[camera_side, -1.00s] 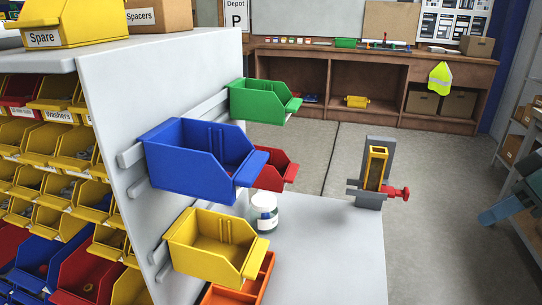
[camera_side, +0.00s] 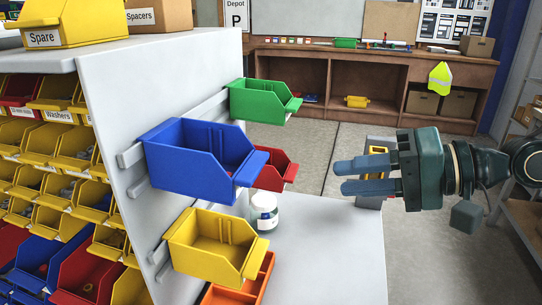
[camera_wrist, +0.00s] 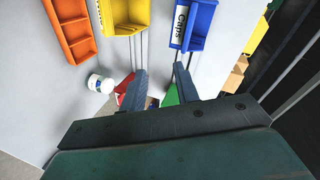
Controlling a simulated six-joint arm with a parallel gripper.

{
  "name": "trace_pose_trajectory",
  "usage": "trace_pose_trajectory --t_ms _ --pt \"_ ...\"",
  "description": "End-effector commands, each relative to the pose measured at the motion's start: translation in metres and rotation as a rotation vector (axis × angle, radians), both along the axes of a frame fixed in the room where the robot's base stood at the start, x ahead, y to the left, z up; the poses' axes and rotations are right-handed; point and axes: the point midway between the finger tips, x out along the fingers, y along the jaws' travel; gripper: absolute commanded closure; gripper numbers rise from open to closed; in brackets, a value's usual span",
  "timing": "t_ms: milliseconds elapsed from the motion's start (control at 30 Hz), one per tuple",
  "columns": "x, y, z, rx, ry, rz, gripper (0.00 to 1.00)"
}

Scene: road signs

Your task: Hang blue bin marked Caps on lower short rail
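The blue bin (camera_side: 190,165) hangs on the upper rail (camera_side: 207,109) of the grey upright panel. In the wrist view its white label reads Caps (camera_wrist: 181,24). A yellow bin (camera_side: 205,255) hangs below it on the lower rail (camera_side: 157,256), and also shows in the wrist view (camera_wrist: 125,14). The yellow bin hides much of that rail. My gripper (camera_side: 348,177) is at the right, apart from the bins, with its fingers pointing left. The fingers are apart with nothing between them, as in the wrist view (camera_wrist: 160,85).
A green bin (camera_side: 262,100) and a red bin (camera_side: 277,170) hang farther back. A white jar (camera_side: 264,212) and an orange tray (camera_side: 262,275) are on the grey tabletop (camera_side: 330,260). A yellow-and-grey fixture (camera_side: 372,201) stands partly behind my gripper.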

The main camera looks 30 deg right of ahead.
Motion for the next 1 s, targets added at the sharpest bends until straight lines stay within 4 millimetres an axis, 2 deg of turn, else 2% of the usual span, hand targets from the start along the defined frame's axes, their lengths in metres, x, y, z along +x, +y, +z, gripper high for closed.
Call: trace_pose_trajectory --t_ms 133,333,667,1000 --pt "0.004 0.023 0.008 0.197 0.038 0.004 0.69" --pt "0.006 0.037 0.017 0.357 0.072 0.003 0.69" --pt "0.007 0.040 0.019 0.388 0.077 0.003 0.69" --pt "0.020 0.053 0.017 0.385 0.078 0.004 0.69"
